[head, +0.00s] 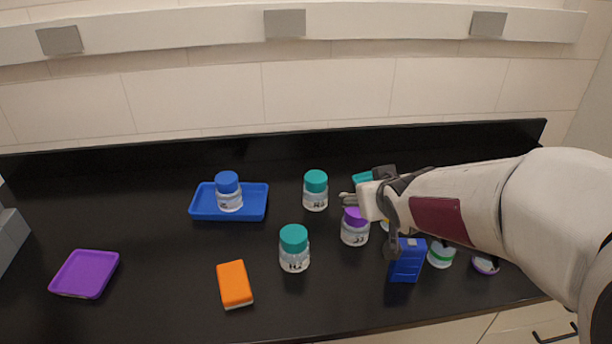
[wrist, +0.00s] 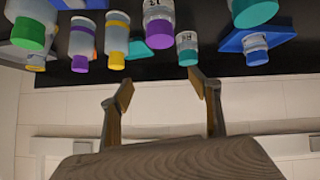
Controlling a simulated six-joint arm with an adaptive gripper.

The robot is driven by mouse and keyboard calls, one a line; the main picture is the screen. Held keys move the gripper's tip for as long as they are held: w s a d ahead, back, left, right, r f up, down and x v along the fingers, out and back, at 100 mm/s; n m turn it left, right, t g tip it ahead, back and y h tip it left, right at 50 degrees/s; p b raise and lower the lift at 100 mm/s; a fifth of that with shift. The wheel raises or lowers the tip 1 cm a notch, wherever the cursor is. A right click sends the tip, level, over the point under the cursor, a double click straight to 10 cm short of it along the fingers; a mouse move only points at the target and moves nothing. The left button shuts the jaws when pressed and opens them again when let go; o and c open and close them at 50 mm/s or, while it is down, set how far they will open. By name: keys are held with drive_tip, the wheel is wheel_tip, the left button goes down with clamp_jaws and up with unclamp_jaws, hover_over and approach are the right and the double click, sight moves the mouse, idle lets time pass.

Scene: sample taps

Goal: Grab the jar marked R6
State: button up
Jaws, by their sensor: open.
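A teal-lidded white jar (head: 315,190) stands upright at the back middle; its small label seems to start with R, but the digit is unclear. It also shows in the wrist view (wrist: 187,48). A second teal-lidded jar (head: 294,250) stands nearer the front, its label perhaps ending in 2. A purple-lidded jar (head: 355,228) stands to its right, and also shows in the wrist view (wrist: 158,25). My gripper (head: 347,198) is just right of the back teal-lidded jar, apart from it. Its fingers (wrist: 161,88) are spread and empty in the wrist view.
A blue-lidded jar (head: 228,192) stands in a blue tray (head: 258,205) at left. A purple tray (head: 85,274) and an orange block (head: 235,284) lie in front. A blue object (head: 407,262) and a green-ringed jar (head: 440,255) stand at right, partly behind my arm. A wall closes the back.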

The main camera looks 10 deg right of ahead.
drive_tip(key=n+t+y, duration=0.1)
drive_tip(key=t+y, duration=0.1)
approach(321, 184)
drive_tip(key=d, duration=0.1)
drive_tip(key=d+r, duration=0.1)
drive_tip(key=s+d, duration=0.1)
drive_tip(key=d, duration=0.1)
drive_tip(key=shift+r, duration=0.35)
drive_tip(key=w+a+f+y, duration=0.1)
drive_tip(key=f, duration=0.1)
drive_tip(key=w+a+f+n+y, duration=0.1)
drive_tip(key=w, duration=0.1)
drive_tip(key=w+a+f, duration=0.1)
drive_tip(key=w+f, duration=0.1)
drive_tip(key=shift+a+f+t+y, duration=0.1)
drive_tip(key=shift+f+t+y, duration=0.2)
drive_tip(key=shift+y, duration=0.1)
drive_tip(key=shift+x, duration=1.25)
drive_tip(key=shift+r, duration=0.1)
drive_tip(key=shift+w, duration=0.1)
drive_tip(key=shift+w+a, duration=0.3)
drive_tip(key=shift+w, duration=0.45)
drive_tip(key=shift+w+a, duration=0.35)
drive_tip(key=shift+w, duration=0.45)
drive_tip(key=shift+x, duration=1.05)
